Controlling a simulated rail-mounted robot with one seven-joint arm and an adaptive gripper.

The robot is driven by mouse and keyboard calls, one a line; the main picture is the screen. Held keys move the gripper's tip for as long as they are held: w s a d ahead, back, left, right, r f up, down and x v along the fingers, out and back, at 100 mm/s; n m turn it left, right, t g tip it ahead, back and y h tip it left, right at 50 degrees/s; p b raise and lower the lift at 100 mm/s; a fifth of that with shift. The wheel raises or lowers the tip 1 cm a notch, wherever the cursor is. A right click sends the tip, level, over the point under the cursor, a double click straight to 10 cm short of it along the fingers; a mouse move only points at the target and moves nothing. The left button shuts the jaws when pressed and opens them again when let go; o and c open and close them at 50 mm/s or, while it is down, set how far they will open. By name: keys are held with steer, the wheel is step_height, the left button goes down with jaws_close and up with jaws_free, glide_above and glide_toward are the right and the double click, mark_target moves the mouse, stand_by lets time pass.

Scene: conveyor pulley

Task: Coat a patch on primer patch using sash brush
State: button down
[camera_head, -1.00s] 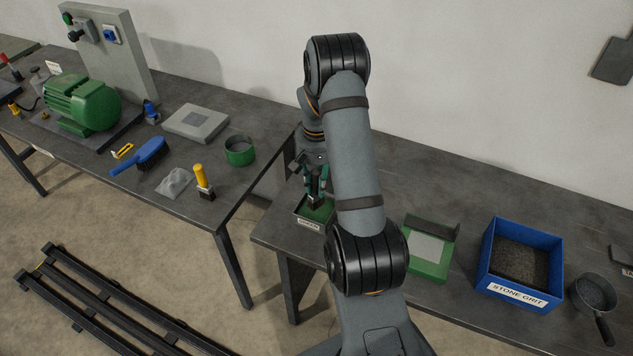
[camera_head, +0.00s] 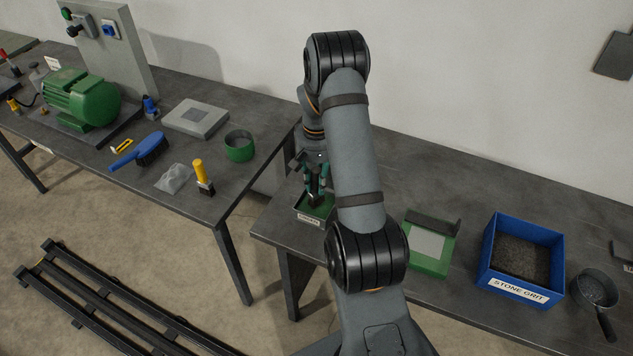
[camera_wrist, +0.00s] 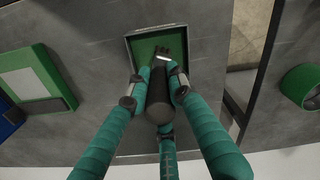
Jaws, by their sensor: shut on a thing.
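My gripper (camera_head: 315,186) is shut on a dark-handled brush (camera_wrist: 155,98), the sash brush. The wrist view shows its fingers (camera_wrist: 158,82) around the handle. The brush's head is over or in a shallow tray (camera_wrist: 145,47) with a green inside; whether the bristles touch the bottom is unclear. In the head view this labelled tray (camera_head: 309,222) sits near the left end of the right bench, below my gripper. A green frame with a grey panel (camera_head: 428,244) lies to its right, and the panel also shows in the wrist view (camera_wrist: 25,86). I cannot tell whether this panel is the primer patch.
A blue stone grit box (camera_head: 522,290) and a pan (camera_head: 595,290) stand further right. A gap separates the benches.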

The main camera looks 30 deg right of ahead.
mark_target(316, 169)
steer(key=shift+f+b, duration=0.55)
steer(key=shift+b, duration=0.05)
stand_by(1.5)
steer(key=shift+r, duration=0.1)
step_height(316, 169, up, 6)
steer(key=p, duration=0.4)
steer(key=shift+f, duration=0.2)
steer(key=shift+r+p, duration=0.5)
steer(key=shift+r, duration=0.15)
